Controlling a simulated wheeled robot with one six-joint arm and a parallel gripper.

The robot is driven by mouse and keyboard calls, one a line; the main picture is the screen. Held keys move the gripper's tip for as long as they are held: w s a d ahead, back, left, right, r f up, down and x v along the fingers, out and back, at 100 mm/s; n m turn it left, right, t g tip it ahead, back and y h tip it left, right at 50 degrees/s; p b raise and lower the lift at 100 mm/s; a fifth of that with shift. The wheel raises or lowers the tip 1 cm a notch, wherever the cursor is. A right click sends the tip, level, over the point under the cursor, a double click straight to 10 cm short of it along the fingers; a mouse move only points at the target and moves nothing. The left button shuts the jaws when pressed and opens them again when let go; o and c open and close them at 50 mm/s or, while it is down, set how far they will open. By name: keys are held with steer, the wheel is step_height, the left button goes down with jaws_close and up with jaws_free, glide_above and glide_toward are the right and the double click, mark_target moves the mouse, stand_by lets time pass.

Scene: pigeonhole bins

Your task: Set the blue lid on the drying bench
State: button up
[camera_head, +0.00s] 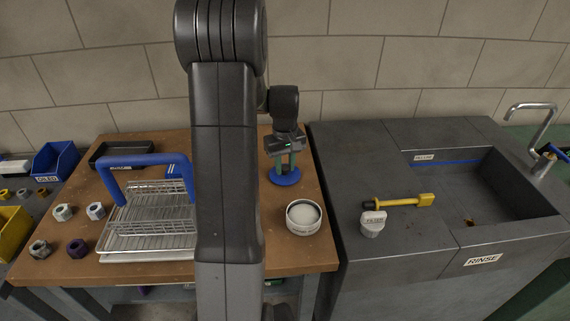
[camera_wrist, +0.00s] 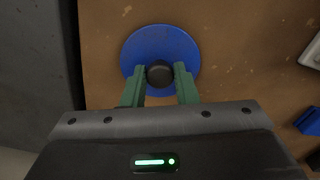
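The blue lid (camera_head: 285,177) is a round disc with a dark knob, at the back right of the brown bench top (camera_head: 285,249). In the wrist view the lid (camera_wrist: 160,45) lies flat under my gripper (camera_wrist: 160,76). The green fingertips stand on both sides of the knob with no clear gap, so my gripper (camera_head: 286,166) looks shut on it. I cannot tell whether the lid rests on the bench or is just above it. My arm hides part of the bench.
An open round tin (camera_head: 303,217) stands in front of the lid. A wire rack (camera_head: 150,240) with a blue handle and several nuts (camera_head: 77,248) are to the left.

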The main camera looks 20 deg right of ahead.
mark_target(285, 167)
steer(key=o, duration=0.4)
steer(key=shift+c, duration=0.2)
step_height(285, 167, up, 12)
steer(key=shift+r, duration=0.2)
